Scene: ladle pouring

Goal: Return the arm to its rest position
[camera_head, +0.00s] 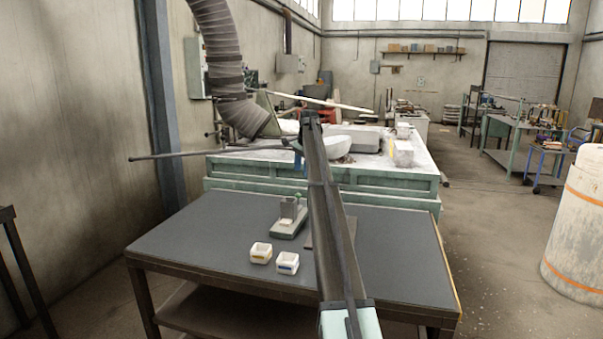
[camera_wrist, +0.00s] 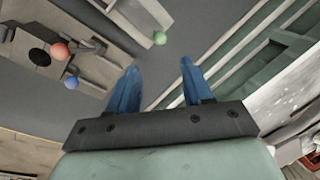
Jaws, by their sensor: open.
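My gripper (camera_wrist: 160,68) shows in the wrist view with two blue fingers spread apart and nothing between them. In the head view a small blue part, probably its fingers (camera_head: 298,160), shows beside the far end of my raised arm, above and beyond the table. The grey work table (camera_head: 200,228) stands below. In the wrist view a red ball (camera_wrist: 59,51), a blue ball (camera_wrist: 71,82) and a green ball (camera_wrist: 160,38) lie apart from the fingers. My arm hides part of the table's middle.
Two small white boxes (camera_head: 261,253) (camera_head: 287,263) with coloured marks and a grey stand (camera_head: 291,220) are on the table. A green-sided bench (camera_head: 240,175) stands behind, with a thin dark rod (camera_head: 200,153) above its left. The table's right side is clear.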

